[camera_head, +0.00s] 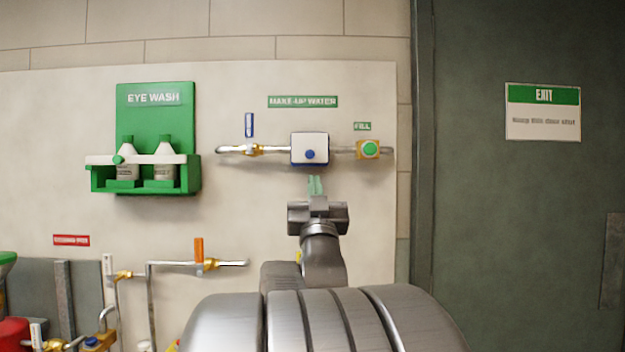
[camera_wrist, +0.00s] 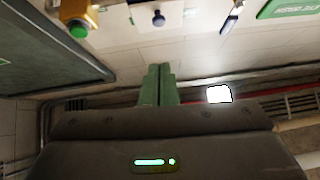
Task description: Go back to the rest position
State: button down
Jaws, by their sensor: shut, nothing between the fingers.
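My gripper (camera_head: 315,186) is in the middle of the head view, at the end of my raised grey arm. Its two green fingers are together with nothing between them. In the head view the fingertips appear just below the white box with a blue button (camera_head: 310,149) on the make-up water pipe. I cannot tell how far they are from the wall. In the wrist view the shut fingers (camera_wrist: 158,84) point up toward the wall fittings, and the blue button (camera_wrist: 158,19) shows above their tips.
A green-buttoned brass fitting (camera_head: 368,149) and a blue-handled valve (camera_head: 250,145) flank the white box. A green eye wash station (camera_head: 155,100) hangs to the left. An orange-handled valve (camera_head: 200,258) and pipes are lower left. A dark door with an exit sign (camera_head: 543,111) stands right.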

jog(key=v, duration=0.2)
jog(key=shift+s+f, duration=0.15)
jog(key=shift+f, duration=0.1)
